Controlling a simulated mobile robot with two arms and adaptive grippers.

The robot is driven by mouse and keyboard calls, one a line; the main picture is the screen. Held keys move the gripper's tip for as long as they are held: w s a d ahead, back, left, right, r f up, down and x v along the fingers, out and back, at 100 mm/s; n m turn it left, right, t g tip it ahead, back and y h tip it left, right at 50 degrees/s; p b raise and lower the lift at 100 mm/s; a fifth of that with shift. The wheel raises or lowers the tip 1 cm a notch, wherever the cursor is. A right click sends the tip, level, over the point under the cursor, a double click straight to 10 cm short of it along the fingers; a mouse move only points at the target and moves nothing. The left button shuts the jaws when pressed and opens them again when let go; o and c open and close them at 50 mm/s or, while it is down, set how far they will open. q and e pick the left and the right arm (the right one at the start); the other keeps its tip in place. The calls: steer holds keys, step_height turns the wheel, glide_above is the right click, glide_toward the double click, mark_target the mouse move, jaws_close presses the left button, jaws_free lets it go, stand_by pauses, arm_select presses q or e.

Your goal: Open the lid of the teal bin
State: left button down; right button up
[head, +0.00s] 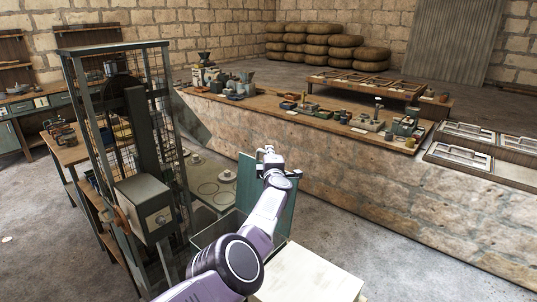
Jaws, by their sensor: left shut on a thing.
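The teal bin (226,228) stands low in the middle of the head view, beside the belt-drive frame. Its teal lid (247,178) stands up steeply, and the bin's mouth shows partly open in front of it. My left gripper (267,153) is at the lid's top edge and shut on it; its fingertips are small and partly hidden. My left arm comes up from the bottom and covers part of the lid and the bin. My right gripper is out of view.
A tall mesh-sided machine frame (134,108) with a grey box (147,202) stands close on the left. A long stone counter (330,170) with small parts on its top runs behind the bin. A pale flat surface (308,277) lies at the bottom. Floor at right is clear.

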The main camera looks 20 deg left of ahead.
arm_select(q)
steer(key=shift+f, duration=0.15)
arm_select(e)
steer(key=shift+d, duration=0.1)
arm_select(q)
steer(key=c, duration=2)
jaws_free()
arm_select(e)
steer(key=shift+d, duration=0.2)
